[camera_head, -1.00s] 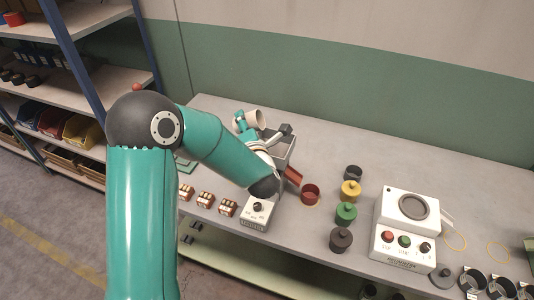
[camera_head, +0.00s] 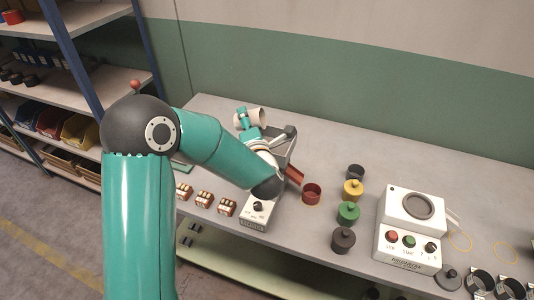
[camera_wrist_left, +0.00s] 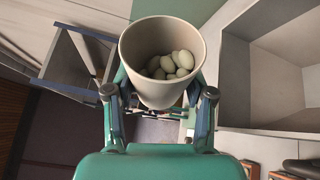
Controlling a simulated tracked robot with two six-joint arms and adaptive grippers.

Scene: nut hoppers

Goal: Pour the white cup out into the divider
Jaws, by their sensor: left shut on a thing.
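The white cup (camera_wrist_left: 162,84) is held between the two fingers of my left gripper (camera_wrist_left: 158,108) in the left wrist view. Its mouth faces the wrist camera, and several pale, rounded nuts (camera_wrist_left: 170,66) lie inside it. In the head view the cup (camera_head: 243,119) shows past my left wrist, at the back left of the grey divider box (camera_head: 291,146). My arm and wrist hide part of that box. In the left wrist view the open grey box (camera_wrist_left: 236,75) is right of the cup, apart from it in the picture; its visible inside looks empty. My right gripper is out of view.
A reddish chute (camera_head: 294,174) slopes from the box towards a dark red cup (camera_head: 312,193). Yellow (camera_head: 353,190), green (camera_head: 348,213) and dark lidded pots stand right of it. A white control machine (camera_head: 411,222) is further right. The table behind is clear.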

